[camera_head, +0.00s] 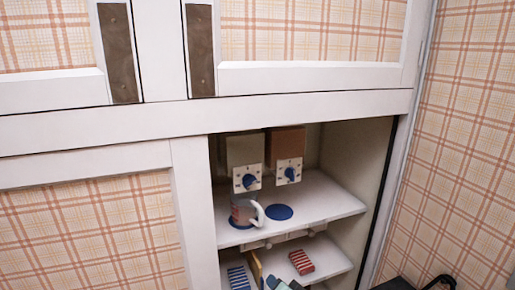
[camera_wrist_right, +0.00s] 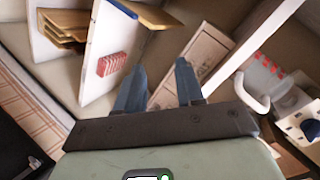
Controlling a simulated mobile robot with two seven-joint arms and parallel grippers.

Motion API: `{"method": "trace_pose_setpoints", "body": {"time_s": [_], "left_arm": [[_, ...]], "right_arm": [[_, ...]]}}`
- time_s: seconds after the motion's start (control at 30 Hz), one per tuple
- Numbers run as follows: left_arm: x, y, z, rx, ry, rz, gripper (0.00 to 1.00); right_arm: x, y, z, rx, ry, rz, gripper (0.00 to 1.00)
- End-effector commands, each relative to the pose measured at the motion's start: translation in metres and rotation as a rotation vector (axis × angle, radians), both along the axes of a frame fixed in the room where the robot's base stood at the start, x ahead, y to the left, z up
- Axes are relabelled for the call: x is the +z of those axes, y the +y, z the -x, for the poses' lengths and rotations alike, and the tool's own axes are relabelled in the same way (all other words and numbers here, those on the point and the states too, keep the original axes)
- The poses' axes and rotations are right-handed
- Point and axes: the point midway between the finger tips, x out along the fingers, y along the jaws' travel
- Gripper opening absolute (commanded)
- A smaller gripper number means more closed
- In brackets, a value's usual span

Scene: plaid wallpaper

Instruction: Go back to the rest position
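My right gripper (camera_wrist_right: 158,75) shows in the right wrist view with its two blue-grey fingers spread apart and nothing held between them. In the head view, what look like its fingertips (camera_head: 283,284) just enter at the bottom edge, in front of the lower shelf. My left gripper is in neither view.
An open cabinet holds a glass mug (camera_head: 244,212) under a dispenser with a blue knob (camera_head: 248,181); a second dispenser (camera_head: 289,171) stands beside it above an empty blue disc (camera_head: 279,212). A red striped box (camera_head: 301,262) and a blue striped box (camera_head: 238,278) lie on the lower shelf (camera_head: 325,262).

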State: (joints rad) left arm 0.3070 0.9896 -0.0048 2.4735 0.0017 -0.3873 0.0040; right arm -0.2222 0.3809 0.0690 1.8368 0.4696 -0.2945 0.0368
Motion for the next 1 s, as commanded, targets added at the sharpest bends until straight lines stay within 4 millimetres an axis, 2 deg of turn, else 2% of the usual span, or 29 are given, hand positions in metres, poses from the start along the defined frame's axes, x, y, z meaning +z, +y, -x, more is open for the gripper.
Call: {"method": "trace_pose_setpoints", "body": {"time_s": [0.03, 0.1, 0.17, 0.2, 0.27, 0.3, 0.37, 0.4, 0.47, 0.5, 0.6, 0.73, 0.83, 1.0], "left_arm": [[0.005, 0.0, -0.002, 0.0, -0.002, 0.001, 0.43], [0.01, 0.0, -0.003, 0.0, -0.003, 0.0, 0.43], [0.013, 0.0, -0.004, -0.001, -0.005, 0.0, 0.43], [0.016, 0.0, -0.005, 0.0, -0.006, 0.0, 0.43], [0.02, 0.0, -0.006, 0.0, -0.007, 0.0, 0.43], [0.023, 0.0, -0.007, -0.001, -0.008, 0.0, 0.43], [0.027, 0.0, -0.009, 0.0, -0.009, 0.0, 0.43], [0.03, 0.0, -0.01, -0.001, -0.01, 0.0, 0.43], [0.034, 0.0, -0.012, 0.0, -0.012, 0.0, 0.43], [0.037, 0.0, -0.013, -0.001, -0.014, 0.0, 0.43], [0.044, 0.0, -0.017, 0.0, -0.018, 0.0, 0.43], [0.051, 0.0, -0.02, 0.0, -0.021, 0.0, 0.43], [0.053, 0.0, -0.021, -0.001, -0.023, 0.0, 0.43], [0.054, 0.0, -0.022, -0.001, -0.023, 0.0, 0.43]], "right_arm": [[-0.039, -0.008, 0.01, 0.009, 0.071, 0.041, 0.37], [-0.089, -0.019, 0.028, 0.028, 0.159, 0.092, 0.37], [-0.13, -0.029, 0.048, 0.046, 0.237, 0.13, 0.37], [-0.156, -0.035, 0.063, 0.06, 0.29, 0.152, 0.37], [-0.193, -0.045, 0.09, 0.084, 0.371, 0.181, 0.37], [-0.216, -0.051, 0.11, 0.102, 0.427, 0.197, 0.37], [-0.247, -0.058, 0.143, 0.132, 0.511, 0.215, 0.37], [-0.265, -0.063, 0.168, 0.153, 0.567, 0.222, 0.37], [-0.29, -0.068, 0.206, 0.188, 0.652, 0.228, 0.37], [-0.303, -0.07, 0.233, 0.212, 0.709, 0.227, 0.37], [-0.326, -0.073, 0.3, 0.274, 0.84, 0.209, 0.37], [-0.335, -0.069, 0.363, 0.337, 0.957, 0.173, 0.37], [-0.336, -0.066, 0.391, 0.368, 1.006, 0.151, 0.37], [-0.336, -0.063, 0.409, 0.388, 1.035, 0.136, 0.37]]}}
